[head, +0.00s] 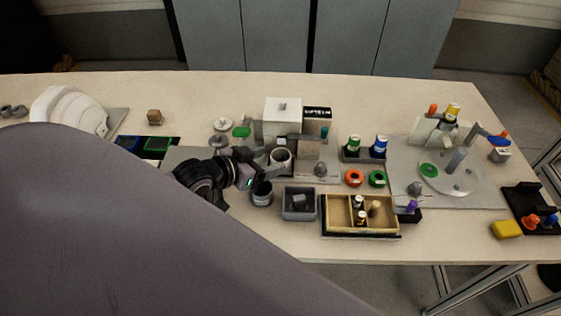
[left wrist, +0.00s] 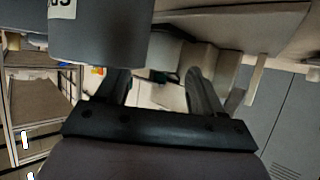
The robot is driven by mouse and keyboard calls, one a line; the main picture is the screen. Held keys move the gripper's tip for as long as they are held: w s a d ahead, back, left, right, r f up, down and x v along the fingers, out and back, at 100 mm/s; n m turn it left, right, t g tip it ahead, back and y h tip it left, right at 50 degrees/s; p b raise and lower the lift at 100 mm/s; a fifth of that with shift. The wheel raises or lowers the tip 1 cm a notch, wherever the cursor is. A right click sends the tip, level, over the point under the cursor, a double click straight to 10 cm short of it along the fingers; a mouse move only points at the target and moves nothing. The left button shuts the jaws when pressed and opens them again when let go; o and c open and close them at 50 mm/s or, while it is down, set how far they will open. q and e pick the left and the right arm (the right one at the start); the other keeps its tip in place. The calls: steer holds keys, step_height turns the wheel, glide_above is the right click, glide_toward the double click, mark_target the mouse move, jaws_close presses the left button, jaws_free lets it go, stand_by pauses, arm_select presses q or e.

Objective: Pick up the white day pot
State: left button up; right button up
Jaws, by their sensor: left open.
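The white day pot (head: 281,157) appears as a small, pale, round pot with a dark opening, near the middle of the table in the head view. My left gripper (head: 270,161) is open at its left side, with its fingers pointing right toward it. I cannot tell whether the fingers touch it. In the left wrist view, my left gripper (left wrist: 161,88) shows two fingers spread apart, with pale surfaces beyond them. I cannot make out the white pot for certain there. My right gripper is not in view.
A dark grey labelled pot (head: 262,195) stands just below my gripper; a dark cylinder (left wrist: 100,35) looms close in the wrist view. A white lidded box (head: 283,121) stands behind. A grey bin (head: 299,204) and a wooden tray (head: 337,214) stand in front.

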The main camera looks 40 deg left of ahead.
mark_target(288, 156)
arm_select(q)
steer(key=shift+x, duration=1.9)
steer(key=shift+d, duration=0.15)
steer(key=c, duration=0.8)
steer(key=shift+r, duration=0.1)
steer(key=shift+s, duration=0.15)
